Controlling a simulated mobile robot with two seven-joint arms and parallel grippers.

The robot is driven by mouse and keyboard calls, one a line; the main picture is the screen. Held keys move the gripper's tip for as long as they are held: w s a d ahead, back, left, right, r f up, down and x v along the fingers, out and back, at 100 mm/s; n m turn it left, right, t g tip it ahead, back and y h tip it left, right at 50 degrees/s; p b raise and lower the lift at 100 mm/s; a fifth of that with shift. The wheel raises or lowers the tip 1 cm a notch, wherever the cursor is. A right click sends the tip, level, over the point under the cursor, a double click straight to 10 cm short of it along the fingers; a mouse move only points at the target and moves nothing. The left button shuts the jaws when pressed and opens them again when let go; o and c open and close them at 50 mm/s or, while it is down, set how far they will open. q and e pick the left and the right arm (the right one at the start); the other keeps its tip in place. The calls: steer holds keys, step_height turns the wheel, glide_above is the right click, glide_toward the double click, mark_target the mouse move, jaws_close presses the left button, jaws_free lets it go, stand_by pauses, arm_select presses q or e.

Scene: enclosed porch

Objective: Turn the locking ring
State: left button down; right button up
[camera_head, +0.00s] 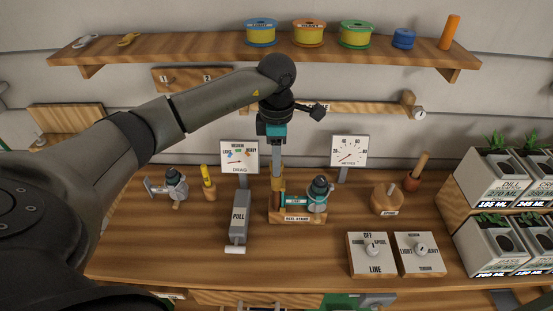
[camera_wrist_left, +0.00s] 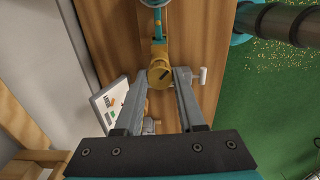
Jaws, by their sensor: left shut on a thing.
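My left gripper (camera_head: 277,178) reaches down from above onto the reel stand (camera_head: 297,218) on the workbench. In the left wrist view, the golden locking ring (camera_wrist_left: 160,76), a short cylinder with a dark mark on its end, sits between the fingertips of my left gripper (camera_wrist_left: 161,74). The fingers are closed on its two sides. In the head view, a golden part shows below the fingers, beside the teal and dark reel (camera_head: 317,195) on the stand. The fingers partly hide the ring there. My right gripper is in neither view.
A DRAG dial (camera_head: 239,157) and a METRES dial (camera_head: 348,151) stand behind. A grey PULL device (camera_head: 238,218) is left of the stand. Two switch boxes (camera_head: 371,254) (camera_head: 420,254) are at front right, beside planters (camera_head: 500,180). A spool shelf (camera_head: 200,46) is above.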

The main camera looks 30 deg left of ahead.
arm_select(q)
steer(key=n, duration=0.6)
steer(key=shift+n, duration=0.3)
steer(key=shift+r, duration=0.1)
stand_by(0.3)
steer(key=c, duration=0.5)
jaws_free()
step_height(320, 180, up, 15)
steer(key=b, duration=0.1)
stand_by(0.3)
